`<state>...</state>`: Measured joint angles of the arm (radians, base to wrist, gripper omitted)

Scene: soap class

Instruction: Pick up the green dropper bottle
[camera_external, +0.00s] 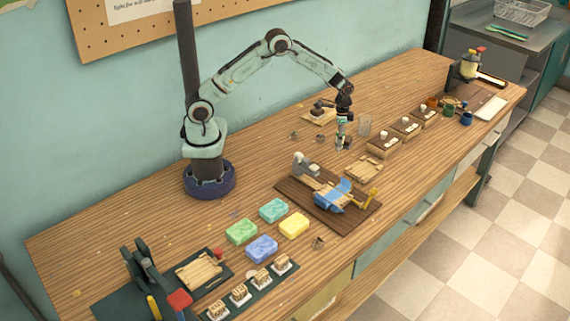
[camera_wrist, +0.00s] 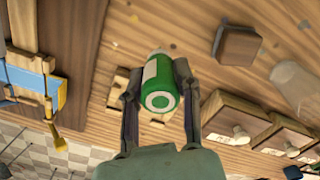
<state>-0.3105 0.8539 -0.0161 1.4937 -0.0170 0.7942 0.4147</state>
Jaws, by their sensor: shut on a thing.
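The green dropper bottle (camera_wrist: 160,98) has a pale label band and shows its round green end with a white ring towards the wrist camera. My gripper (camera_wrist: 152,72) has one finger on each side of the bottle and is shut on it. In the external view my gripper (camera_external: 343,143) points down over the middle of the bench, left of a clear glass. The bottle is too small and too covered there to make out. I cannot tell how far it is from the bench top.
A clear glass (camera_external: 364,127) stands close to the right. Wooden boxes with white knobs (camera_external: 384,146) line up beyond it. A wooden board (camera_external: 362,168) lies in front, and a dark tray (camera_external: 330,222) holds blue and yellow tools. Coloured soap bars (camera_external: 241,232) lie at the lower left.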

